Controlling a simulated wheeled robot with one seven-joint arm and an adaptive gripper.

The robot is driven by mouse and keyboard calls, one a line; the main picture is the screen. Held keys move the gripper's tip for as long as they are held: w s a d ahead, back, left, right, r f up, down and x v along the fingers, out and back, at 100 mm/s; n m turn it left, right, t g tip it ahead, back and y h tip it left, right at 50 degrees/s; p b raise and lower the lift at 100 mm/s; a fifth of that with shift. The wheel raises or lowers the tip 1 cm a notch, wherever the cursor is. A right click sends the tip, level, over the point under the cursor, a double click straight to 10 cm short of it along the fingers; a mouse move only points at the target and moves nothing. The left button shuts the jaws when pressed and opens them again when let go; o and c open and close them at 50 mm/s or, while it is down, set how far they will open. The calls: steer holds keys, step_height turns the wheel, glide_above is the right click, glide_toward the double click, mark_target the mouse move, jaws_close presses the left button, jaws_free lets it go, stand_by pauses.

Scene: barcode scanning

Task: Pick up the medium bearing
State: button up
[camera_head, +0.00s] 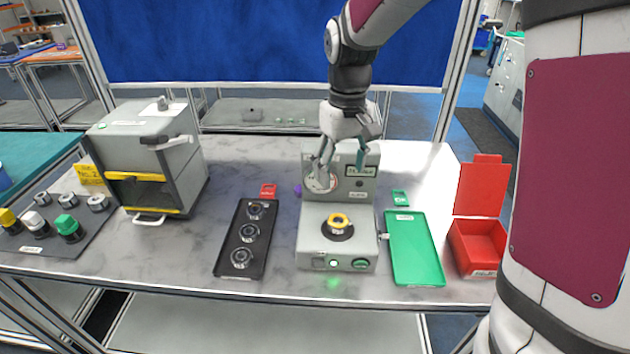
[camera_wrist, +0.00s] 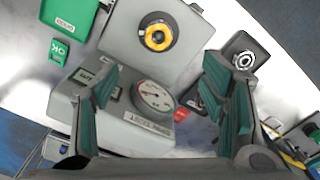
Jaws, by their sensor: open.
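My gripper (camera_head: 340,168) is open and empty, with its green-padded fingers high above the grey test machine (camera_head: 309,235), in front of its gauge panel. The fingers (camera_wrist: 160,82) also frame the machine in the wrist view. Three ring-shaped bearings lie in a row in the black tray (camera_head: 226,240), left of the machine: a far one (camera_head: 256,210), a middle one (camera_head: 249,232) and a near one (camera_head: 241,257). Which is medium I cannot tell. A yellow ring part (camera_head: 339,221) sits on the machine's dark round seat; it also shows in the wrist view (camera_wrist: 158,37).
A green tray (camera_head: 415,255) and a red open bin (camera_head: 480,250) stand right of the machine. A grey box device (camera_head: 150,150) with a yellow-edged opening stands left. Several coloured knobs and rings lie on a dark mat (camera_head: 60,245) at far left.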

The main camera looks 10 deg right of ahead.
steer(key=f, duration=0.1)
steer(key=p, duration=0.1)
glide_above(338, 223)
step_height(338, 223, down, 8)
steer(key=shift+a+f, duration=0.1)
steer(key=shift+f, duration=0.1)
steer(key=f+p, duration=0.1)
steer(key=f, duration=0.3)
steer(key=shift+s+f+p, duration=0.15)
steer(key=shift+s+p, duration=0.05)
steer(key=shift+p, duration=0.15)
steer(key=shift+w+f, duration=0.1)
steer(key=shift+f, duration=0.4)
